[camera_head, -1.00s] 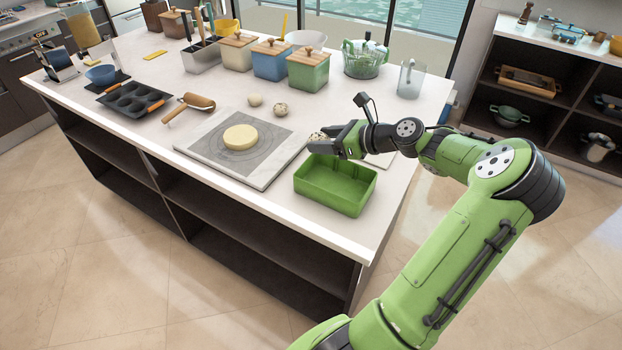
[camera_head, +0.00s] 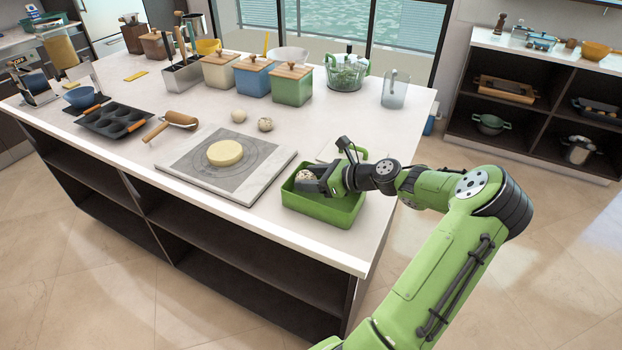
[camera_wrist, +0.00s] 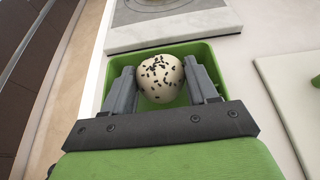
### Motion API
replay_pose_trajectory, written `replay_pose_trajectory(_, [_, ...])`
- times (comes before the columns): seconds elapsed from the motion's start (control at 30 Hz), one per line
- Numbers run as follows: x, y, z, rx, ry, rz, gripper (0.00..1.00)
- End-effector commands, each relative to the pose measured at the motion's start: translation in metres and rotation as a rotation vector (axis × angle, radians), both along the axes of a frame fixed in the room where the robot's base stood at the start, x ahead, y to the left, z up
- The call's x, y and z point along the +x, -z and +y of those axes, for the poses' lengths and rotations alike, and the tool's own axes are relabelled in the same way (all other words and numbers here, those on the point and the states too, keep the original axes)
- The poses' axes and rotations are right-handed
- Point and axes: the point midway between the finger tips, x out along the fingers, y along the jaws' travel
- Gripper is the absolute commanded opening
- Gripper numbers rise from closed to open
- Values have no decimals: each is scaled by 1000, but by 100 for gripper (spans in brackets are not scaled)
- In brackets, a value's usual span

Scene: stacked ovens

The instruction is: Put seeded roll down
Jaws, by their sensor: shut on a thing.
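The seeded roll is pale with dark seeds. In the wrist view the seeded roll (camera_wrist: 160,78) sits between the two fingers of my gripper (camera_wrist: 162,82), which is shut on it. In the head view the roll (camera_head: 306,176) shows at the tips of my gripper (camera_head: 312,181), within the outline of the green bin (camera_head: 322,212). The green bin also shows around the fingers in the wrist view (camera_wrist: 204,52). Whether the roll touches the bin's floor is hidden.
A pastry board (camera_head: 186,184) with a dough disc (camera_head: 225,153) lies left of the bin. Two more rolls (camera_head: 265,125) lie behind the board. The counter's front edge is close to the bin.

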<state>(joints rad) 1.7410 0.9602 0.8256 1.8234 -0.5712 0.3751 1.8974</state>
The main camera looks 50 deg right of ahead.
Motion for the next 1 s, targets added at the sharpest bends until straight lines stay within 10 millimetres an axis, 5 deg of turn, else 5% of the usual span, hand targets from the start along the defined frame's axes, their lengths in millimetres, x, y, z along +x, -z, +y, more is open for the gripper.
replay_pose_trajectory(0.4, [0, 11, 0, 1, -1, 0, 28])
replay_pose_trajectory(0.43, [0, 11, 0, 1, -1, 1, 59])
replay_pose_trajectory(0.5, [0, 11, 0, 1, -1, 1, 69])
replay_pose_trajectory(0.87, [0, 3, 0, -3, 1, -2, 69])
replay_pose_trajectory(1.0, [-27, -16, -9, 1, 6, 2, 69])
